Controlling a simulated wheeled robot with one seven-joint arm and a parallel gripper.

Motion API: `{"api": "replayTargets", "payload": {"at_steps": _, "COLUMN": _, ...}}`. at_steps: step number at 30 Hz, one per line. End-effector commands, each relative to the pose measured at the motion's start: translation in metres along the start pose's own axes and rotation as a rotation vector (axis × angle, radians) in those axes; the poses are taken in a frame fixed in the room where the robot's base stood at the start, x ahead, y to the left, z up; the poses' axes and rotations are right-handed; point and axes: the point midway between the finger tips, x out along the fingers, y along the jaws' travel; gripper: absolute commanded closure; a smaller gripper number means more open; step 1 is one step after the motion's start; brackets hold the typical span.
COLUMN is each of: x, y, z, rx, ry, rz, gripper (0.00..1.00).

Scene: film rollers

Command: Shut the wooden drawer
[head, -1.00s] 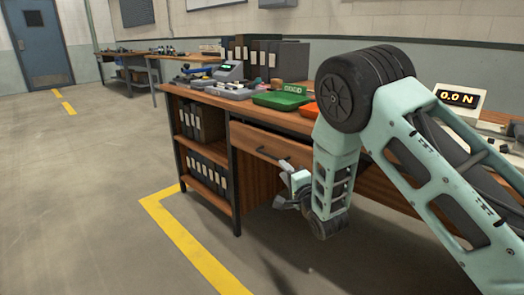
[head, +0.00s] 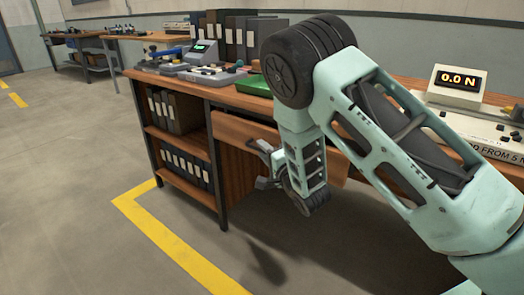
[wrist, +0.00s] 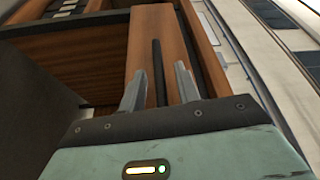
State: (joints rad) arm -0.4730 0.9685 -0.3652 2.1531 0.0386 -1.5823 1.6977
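The wooden drawer (head: 232,132) is in the desk, left of my arm in the head view. Its front stands out from the desk, so it looks partly open. Its dark bar handle (head: 252,146) is partly hidden by my gripper (head: 262,164). In the wrist view the drawer front (wrist: 143,35) lies straight ahead. The black handle (wrist: 158,70) runs lengthwise between the two fingers of my gripper (wrist: 160,80). The fingers are apart, with space on both sides of the handle. I cannot tell whether they touch the drawer front.
The desk top (head: 236,97) carries a green tray (head: 257,84), binders and a force display reading 0.0 N (head: 458,79). A shelf of binders (head: 185,165) is left of the drawer. The floor in front is open, with a yellow line (head: 165,240).

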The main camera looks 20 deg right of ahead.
Motion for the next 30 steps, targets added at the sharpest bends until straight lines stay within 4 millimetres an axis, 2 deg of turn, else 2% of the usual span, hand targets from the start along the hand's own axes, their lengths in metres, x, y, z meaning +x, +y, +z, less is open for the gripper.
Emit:
{"api": "replayTargets", "payload": {"at_steps": 3, "x": 0.000, "y": 0.000, "z": 0.000, "rx": 0.000, "ry": 0.000, "rz": 0.000, "gripper": 0.70}}
{"api": "replayTargets", "payload": {"at_steps": 6, "x": 0.000, "y": 0.000, "z": 0.000, "rx": 0.000, "ry": 0.000, "rz": 0.000, "gripper": 0.98}}
{"api": "replayTargets", "payload": {"at_steps": 7, "x": 0.000, "y": 0.000, "z": 0.000, "rx": 0.000, "ry": 0.000, "rz": 0.000, "gripper": 1.00}}
{"api": "replayTargets", "payload": {"at_steps": 14, "x": 0.002, "y": 0.001, "z": -0.005, "rx": 0.001, "ry": 0.002, "rz": 0.000, "gripper": 1.00}}
{"api": "replayTargets", "payload": {"at_steps": 22, "x": 0.015, "y": 0.007, "z": -0.035, "rx": 0.001, "ry": 0.002, "rz": 0.000, "gripper": 1.00}}
{"api": "replayTargets", "payload": {"at_steps": 30, "x": 0.017, "y": 0.007, "z": -0.040, "rx": -0.001, "ry": 0.002, "rz": -0.002, "gripper": 1.00}}
